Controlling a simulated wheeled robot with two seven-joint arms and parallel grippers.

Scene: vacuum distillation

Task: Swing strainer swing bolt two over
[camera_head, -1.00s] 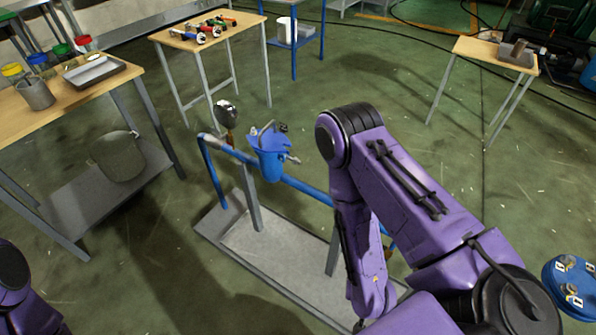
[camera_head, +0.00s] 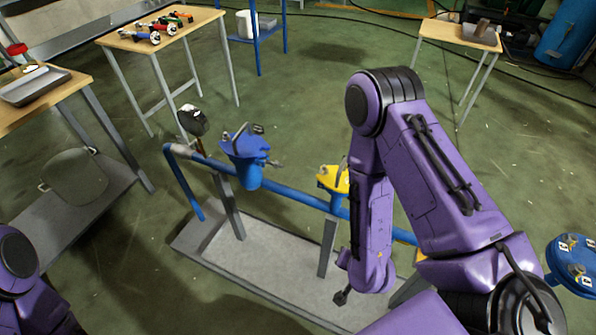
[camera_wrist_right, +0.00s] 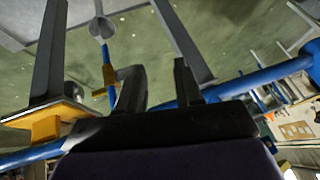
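The strainer appears to be the blue pot-shaped body (camera_head: 247,172) on the blue pipe line in the head view. It has a grey bar and small dark and grey metal parts at its top; I cannot tell which is swing bolt two. A yellow body (camera_head: 333,180) sits further right on the same pipe, partly behind my right arm. My right gripper (camera_wrist_right: 158,88) shows in the right wrist view with its two dark fingers apart and nothing between them. No strainer bolt is clear there. My left arm shows only at the lower left; its gripper is out of view.
The blue pipe (camera_head: 290,198) stands on grey posts over a grey tray (camera_head: 270,272). A dark round-headed part (camera_head: 193,121) rises at its left end. Tables stand left and behind, one with coloured tools (camera_head: 155,30). A blue flanged piece (camera_head: 575,262) is at the right edge.

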